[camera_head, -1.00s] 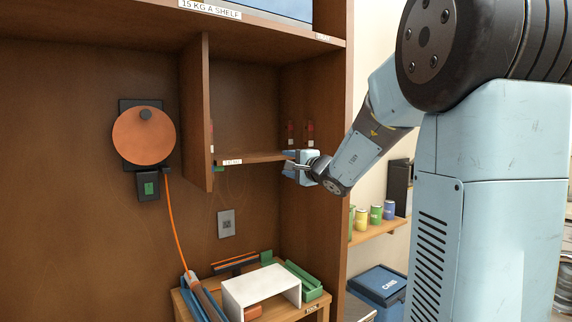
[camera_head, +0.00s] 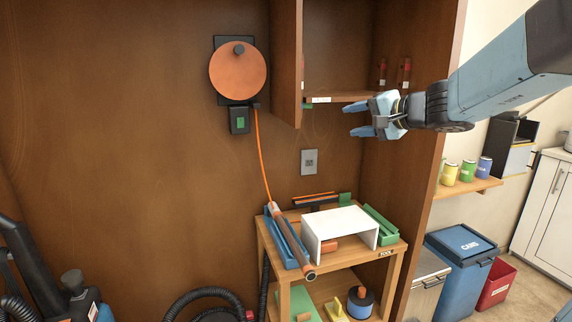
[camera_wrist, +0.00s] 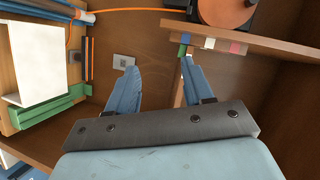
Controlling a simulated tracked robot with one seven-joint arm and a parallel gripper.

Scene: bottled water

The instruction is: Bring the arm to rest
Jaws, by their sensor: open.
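My gripper (camera_head: 357,120) is at the upper right in the head view, in front of the open wooden cabinet, its fingers pointing left. Its two blue fingers are spread apart with nothing between them. In the wrist view my gripper (camera_wrist: 160,80) is also open and empty; the cabinet back and a wall plate show beyond the fingers. One finger overlaps the edge of the small shelf (camera_wrist: 250,44) in the wrist view; I cannot tell whether they touch. My arm reaches in from the upper right. No bottle is in view.
An orange reel (camera_head: 238,75) hangs at left. A blue bin (camera_head: 462,262) stands at lower right.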

